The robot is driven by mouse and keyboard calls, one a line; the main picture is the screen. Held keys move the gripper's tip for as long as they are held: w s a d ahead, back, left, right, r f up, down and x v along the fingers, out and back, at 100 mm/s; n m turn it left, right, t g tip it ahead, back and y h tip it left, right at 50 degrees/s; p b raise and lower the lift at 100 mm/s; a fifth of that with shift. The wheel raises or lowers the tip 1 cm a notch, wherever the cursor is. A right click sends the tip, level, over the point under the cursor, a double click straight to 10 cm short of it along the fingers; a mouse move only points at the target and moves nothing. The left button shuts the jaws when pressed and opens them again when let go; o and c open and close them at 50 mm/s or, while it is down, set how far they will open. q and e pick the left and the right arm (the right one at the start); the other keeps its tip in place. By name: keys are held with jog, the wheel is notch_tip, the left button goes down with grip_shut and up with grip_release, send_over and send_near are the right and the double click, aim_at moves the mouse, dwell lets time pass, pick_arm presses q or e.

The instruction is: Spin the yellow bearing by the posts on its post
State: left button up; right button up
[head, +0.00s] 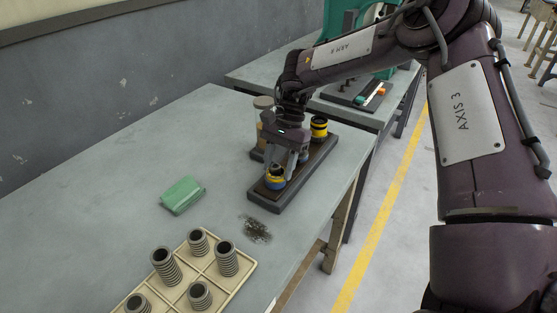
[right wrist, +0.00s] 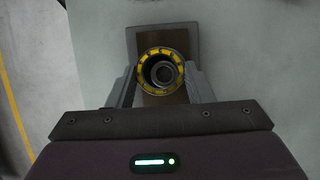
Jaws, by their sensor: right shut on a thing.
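The yellow bearing (head: 274,182) stands at the near end of a dark board (head: 264,202) on the grey bench. In the right wrist view the bearing (right wrist: 161,68) is a ring with yellow segments around a dark, round centre. My right gripper (head: 288,164) reaches down over it, with one finger on each side, shut on it. The fingers of my right gripper (right wrist: 161,82) also flank the ring in the wrist view. The post is hard to make out inside the ring. My left gripper is not in view.
A second yellow and black part (head: 319,128) stands farther back on the board. A green block (head: 182,194), dark shavings (head: 256,229) and a cream tray (head: 236,284) with several ribbed cylinders lie nearer. The bench's left side is clear.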

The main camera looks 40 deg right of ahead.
jog(key=shift+s, duration=0.1)
jog(key=o, duration=1.1)
jog(key=shift+o, duration=0.2)
jog(key=p+v, duration=0.3)
jog(key=v, duration=0.4)
jog(key=shift+d+r, duration=0.15)
jog(key=shift+r, duration=0.2)
